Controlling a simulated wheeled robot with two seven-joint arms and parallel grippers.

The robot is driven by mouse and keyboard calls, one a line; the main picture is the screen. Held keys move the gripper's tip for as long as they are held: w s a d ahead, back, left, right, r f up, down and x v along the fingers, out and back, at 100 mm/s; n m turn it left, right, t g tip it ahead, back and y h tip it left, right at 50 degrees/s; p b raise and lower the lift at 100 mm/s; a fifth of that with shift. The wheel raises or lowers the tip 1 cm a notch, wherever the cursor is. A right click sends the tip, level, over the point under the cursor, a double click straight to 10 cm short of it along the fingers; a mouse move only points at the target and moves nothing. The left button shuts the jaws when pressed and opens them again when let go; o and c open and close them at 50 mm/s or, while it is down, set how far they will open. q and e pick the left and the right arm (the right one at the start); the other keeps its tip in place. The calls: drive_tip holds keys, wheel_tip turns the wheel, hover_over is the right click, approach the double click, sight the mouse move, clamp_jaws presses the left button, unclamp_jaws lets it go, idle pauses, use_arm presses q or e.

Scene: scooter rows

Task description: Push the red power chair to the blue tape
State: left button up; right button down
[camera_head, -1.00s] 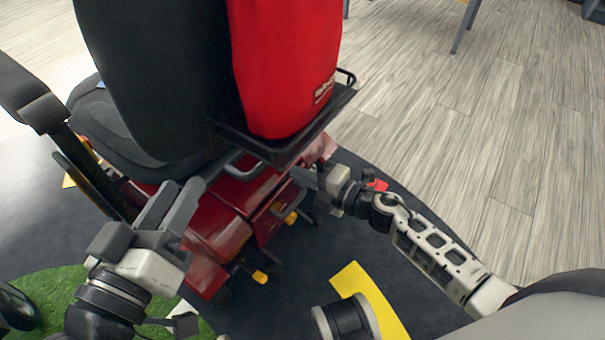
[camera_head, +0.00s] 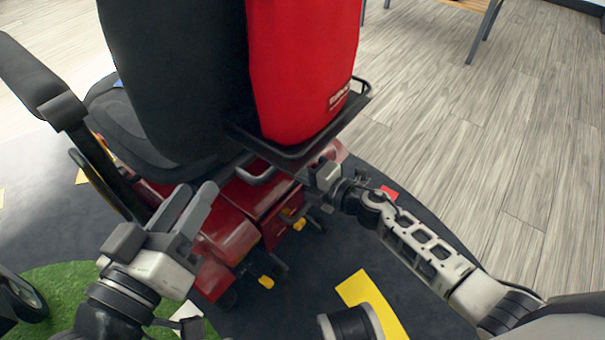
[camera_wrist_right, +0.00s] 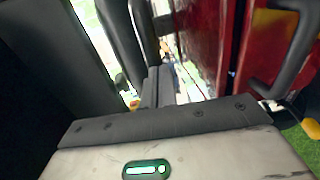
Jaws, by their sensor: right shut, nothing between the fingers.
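The red power chair (camera_head: 230,238) fills the middle left of the head view, seen from behind. It has a black backrest (camera_head: 170,70), a red bag (camera_head: 300,70) in a black rear rack, and a dark seat. My left gripper (camera_head: 200,203) is at the chair's rear left, pointing towards it; contact and jaw opening are unclear. My right gripper (camera_head: 318,176) is shut and empty at the chair's rear right, by the rack's underside. Its fingers also show in the right wrist view (camera_wrist_right: 155,88), beside red bodywork (camera_wrist_right: 190,40). No blue tape is clearly visible; a tiny blue patch (camera_head: 118,83) shows by the seat.
Yellow tape (camera_head: 365,295) and a red mark (camera_head: 389,192) lie on the dark floor mat. Green turf (camera_head: 60,290) and a black wheel (camera_head: 22,297) are at lower left. Bare wooden floor (camera_head: 480,140) opens at right, with a table leg (camera_head: 484,35) at the back.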

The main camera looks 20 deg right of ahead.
drive_tip(key=shift+r+b+x, duration=0.15)
drive_tip(key=shift+x, duration=0.95)
drive_tip(key=shift+r+b+x, duration=0.15)
drive_tip(key=shift+r+x, duration=0.05)
drive_tip(key=shift+x, duration=0.9)
drive_tip(key=shift+w, duration=0.1)
